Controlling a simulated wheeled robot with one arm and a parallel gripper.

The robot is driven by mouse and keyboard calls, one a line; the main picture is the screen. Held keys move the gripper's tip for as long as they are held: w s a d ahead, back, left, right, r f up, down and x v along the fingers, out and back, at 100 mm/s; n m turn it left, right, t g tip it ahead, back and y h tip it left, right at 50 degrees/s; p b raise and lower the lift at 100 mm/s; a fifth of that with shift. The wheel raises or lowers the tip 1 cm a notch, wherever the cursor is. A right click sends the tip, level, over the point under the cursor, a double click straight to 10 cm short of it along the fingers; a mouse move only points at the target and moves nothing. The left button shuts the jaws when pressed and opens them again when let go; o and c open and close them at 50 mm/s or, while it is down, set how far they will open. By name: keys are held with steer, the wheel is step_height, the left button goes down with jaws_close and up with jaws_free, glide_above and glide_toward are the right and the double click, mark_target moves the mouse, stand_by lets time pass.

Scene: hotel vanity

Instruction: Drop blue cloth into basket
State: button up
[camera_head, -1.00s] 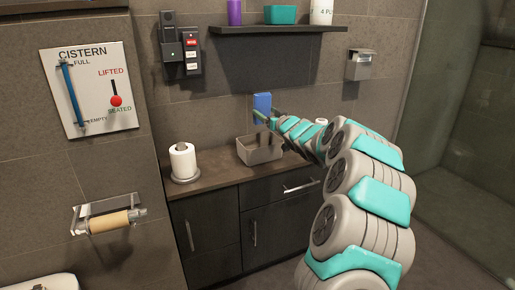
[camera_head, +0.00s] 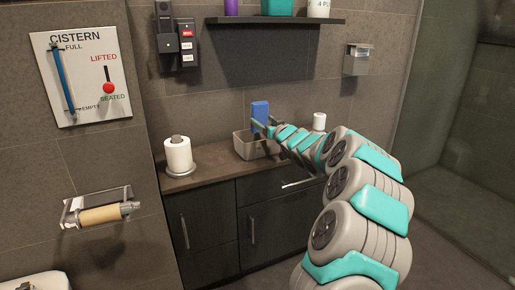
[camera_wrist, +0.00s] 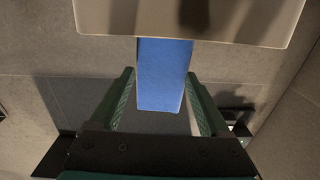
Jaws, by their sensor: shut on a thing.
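The blue cloth (camera_head: 260,110) is a folded upright block above the counter at the back wall. My gripper (camera_head: 263,127) is shut on it; in the wrist view the cloth (camera_wrist: 163,75) lies between the two green fingers (camera_wrist: 162,105). The grey-beige basket (camera_head: 255,150) stands on the counter, just below the cloth and gripper in the head view. The cloth's lower edge is partly hidden by my gripper in the head view.
A paper roll on a holder (camera_head: 179,157) stands on the counter left of the basket. A white-topped container (camera_head: 319,121) is behind my arm at right. A dark shelf (camera_head: 275,20) with several items hangs above. Counter is bare between roll and basket.

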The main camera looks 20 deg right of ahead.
steer(key=o, duration=1)
steer(key=shift+s, duration=0.1)
steer(key=s, duration=0.5)
steer(key=s+b, duration=0.1)
steer(key=s, duration=0.1)
steer(key=shift+s+d, duration=0.25)
steer(key=shift+s, duration=0.05)
steer(key=shift+a, duration=0.1)
